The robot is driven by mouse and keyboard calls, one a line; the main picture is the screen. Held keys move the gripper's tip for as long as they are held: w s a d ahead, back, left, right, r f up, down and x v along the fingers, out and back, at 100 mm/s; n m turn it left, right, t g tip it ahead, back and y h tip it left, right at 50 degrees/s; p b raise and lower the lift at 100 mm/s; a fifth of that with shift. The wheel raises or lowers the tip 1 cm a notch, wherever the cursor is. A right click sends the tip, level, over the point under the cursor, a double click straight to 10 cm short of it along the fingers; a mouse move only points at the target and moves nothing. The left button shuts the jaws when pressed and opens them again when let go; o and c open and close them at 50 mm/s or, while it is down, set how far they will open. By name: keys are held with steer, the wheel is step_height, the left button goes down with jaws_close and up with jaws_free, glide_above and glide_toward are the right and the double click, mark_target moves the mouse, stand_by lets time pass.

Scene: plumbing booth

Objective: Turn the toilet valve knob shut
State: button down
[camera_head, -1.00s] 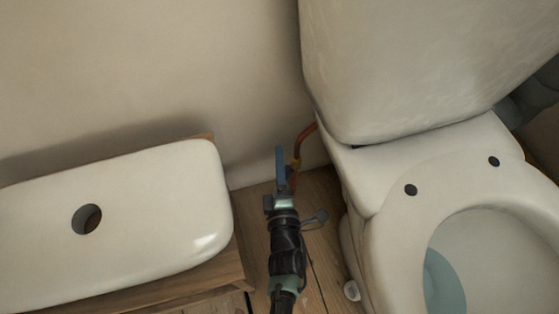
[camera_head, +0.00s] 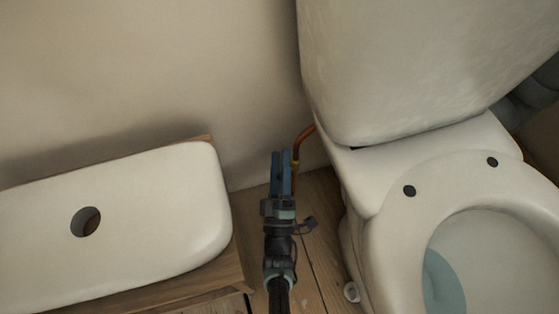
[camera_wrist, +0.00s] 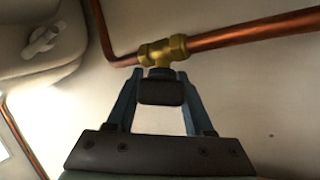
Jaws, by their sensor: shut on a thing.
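The toilet valve is a brass fitting (camera_wrist: 163,50) on a copper pipe, seen in the wrist view. Its dark knob (camera_wrist: 161,90) sits just below the brass body, between my gripper's two blue fingers. My gripper (camera_wrist: 160,85) is shut on the knob, one finger on each side. In the head view my gripper (camera_head: 281,160) reaches toward the wall between the toilet and the wooden box. There the knob is hidden behind the fingers, and only a bit of brass and the curved copper pipe (camera_head: 302,140) show.
The white toilet (camera_head: 400,165) stands close on the right. A white cistern lid (camera_head: 150,220) with a round hole lies on a wooden box (camera_head: 235,275) to the left. The wall (camera_head: 150,70) is behind. A narrow strip of wooden floor (camera_head: 320,230) is free between them.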

steer(key=shift+r+m+t+h, duration=0.1)
steer(key=shift+m+t+h, duration=0.3)
steer(key=shift+m, duration=0.3)
steer(key=shift+s+r+m+h, duration=0.15)
steer(key=shift+m+h, duration=0.25)
steer(key=shift+m, duration=0.3)
steer(key=shift+c, duration=1.4)
jaws_free()
steer(key=shift+d, duration=0.1)
